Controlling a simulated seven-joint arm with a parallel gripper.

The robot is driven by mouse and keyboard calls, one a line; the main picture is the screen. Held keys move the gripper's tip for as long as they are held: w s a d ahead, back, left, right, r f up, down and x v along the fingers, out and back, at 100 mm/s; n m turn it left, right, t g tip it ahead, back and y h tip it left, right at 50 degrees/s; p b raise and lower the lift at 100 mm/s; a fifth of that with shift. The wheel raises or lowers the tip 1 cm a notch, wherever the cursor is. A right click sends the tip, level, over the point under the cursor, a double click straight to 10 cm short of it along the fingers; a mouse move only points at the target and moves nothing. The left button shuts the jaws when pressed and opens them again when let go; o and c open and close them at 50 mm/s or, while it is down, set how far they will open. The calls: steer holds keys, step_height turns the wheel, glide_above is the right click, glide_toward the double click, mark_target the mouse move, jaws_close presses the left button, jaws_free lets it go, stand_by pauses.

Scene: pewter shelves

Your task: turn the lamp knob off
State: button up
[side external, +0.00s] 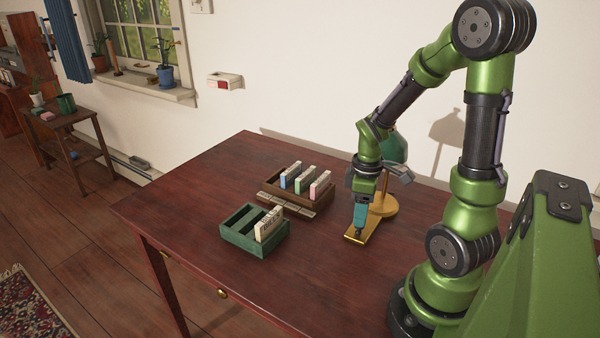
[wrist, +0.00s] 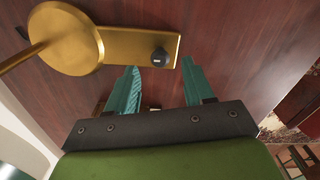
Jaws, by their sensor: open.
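The lamp has a round brass base (wrist: 65,40) and a flat brass plate (wrist: 118,46) that carries a dark round knob (wrist: 160,57) near its end. In the side external view the lamp's base (side external: 383,203) stands on the table behind my gripper, and its green shade (side external: 393,148) is partly hidden by my arm. My gripper (side external: 360,228) points down over the plate (side external: 357,238). In the wrist view its two teal fingers (wrist: 160,72) are apart, with the knob just beyond the gap between their tips. Nothing is held. Whether a finger touches the knob cannot be told.
A brown rack (side external: 300,203) with several upright blocks and a green tray (side external: 240,240) with pale blocks stand left of the lamp on the dark red table (side external: 200,190). The table's front left is clear. The wall (side external: 290,70) is behind.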

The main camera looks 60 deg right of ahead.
step_height(320, 180, up, 14)
stand_by(0.3)
steer(key=a+r+m+t+y, duration=0.1)
steer(key=a+r+m+t, duration=0.1)
steer(key=a, duration=0.6)
steer(key=w+a+r+m+t+y, duration=0.1)
steer(key=a+r+m+t, duration=0.1)
steer(key=a+m+t, duration=0.3)
steer(key=a, duration=0.4)
steer(key=shift+w+a, duration=0.25)
steer(key=shift+w, duration=0.05)
steer(key=shift+r, duration=0.1)
